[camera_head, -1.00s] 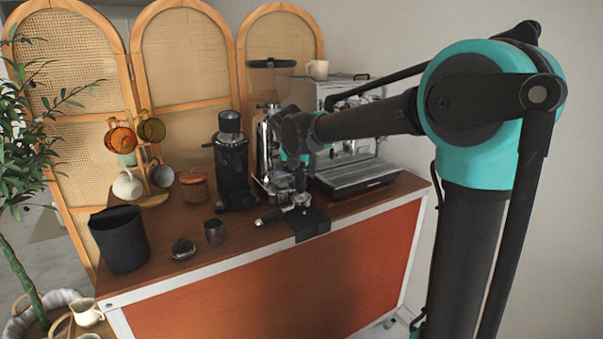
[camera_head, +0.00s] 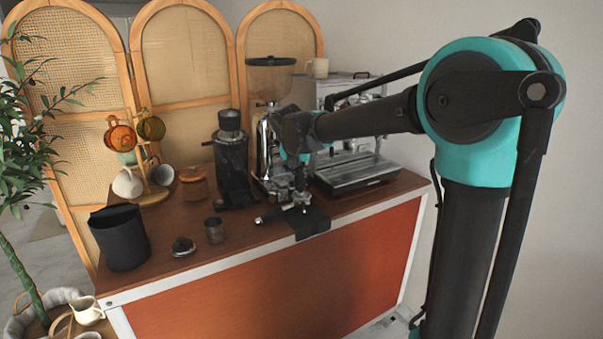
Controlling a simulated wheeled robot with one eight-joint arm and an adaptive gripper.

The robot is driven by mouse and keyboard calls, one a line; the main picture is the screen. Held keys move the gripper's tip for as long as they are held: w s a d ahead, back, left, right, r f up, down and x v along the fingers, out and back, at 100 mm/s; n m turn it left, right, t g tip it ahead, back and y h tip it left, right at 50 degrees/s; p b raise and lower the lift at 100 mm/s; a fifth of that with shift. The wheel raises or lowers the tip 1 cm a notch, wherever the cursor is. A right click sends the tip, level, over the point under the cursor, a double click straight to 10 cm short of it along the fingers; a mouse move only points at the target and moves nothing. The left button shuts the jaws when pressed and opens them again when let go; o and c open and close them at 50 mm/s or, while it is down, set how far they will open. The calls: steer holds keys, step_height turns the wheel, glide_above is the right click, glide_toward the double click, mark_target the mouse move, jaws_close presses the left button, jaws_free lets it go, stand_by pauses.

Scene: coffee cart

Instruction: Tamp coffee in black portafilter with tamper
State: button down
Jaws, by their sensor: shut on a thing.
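The portafilter (camera_head: 272,215) lies at the cart's front edge, its handle pointing left and its head over the black mat (camera_head: 312,224). My gripper (camera_head: 301,190) points down right over the portafilter's head. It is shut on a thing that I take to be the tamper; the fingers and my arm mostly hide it. I cannot tell whether the tamper touches the coffee, and the coffee itself is too small to see.
The grinder (camera_head: 231,160) and espresso machine (camera_head: 355,172) stand behind. A black bin (camera_head: 120,238) and mug rack (camera_head: 153,196) are at the left.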

steer(key=shift+r, duration=0.6)
steer(key=shift+r, duration=0.35)
steer(key=shift+r, duration=0.6)
steer(key=shift+r, duration=2.45)
